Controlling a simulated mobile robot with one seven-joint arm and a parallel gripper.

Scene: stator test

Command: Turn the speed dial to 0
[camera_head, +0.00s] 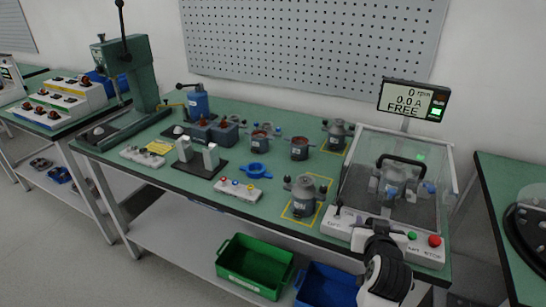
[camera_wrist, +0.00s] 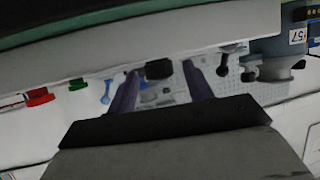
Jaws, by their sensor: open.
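The speed dial looks like a small black knob (camera_wrist: 159,69) on the white front panel of the test station (camera_head: 345,232). In the wrist view it shows between the tips of my gripper (camera_wrist: 160,80), which is open with one finger on each side. I cannot tell whether the fingers touch it. In the head view my gripper (camera_head: 377,230) is at the panel's front and hides the dial. The dial's pointer and scale are not readable. The display (camera_head: 412,100) reads 0 rpm, 0.0 A and FREE.
A red button (camera_head: 435,240) and a green button (camera_head: 412,236) are right of my gripper; a small lever (camera_head: 338,208) is to its left. A clear cover (camera_head: 440,165) with a black handle encloses a motor. Green (camera_head: 255,268) and blue (camera_head: 325,287) bins are below.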

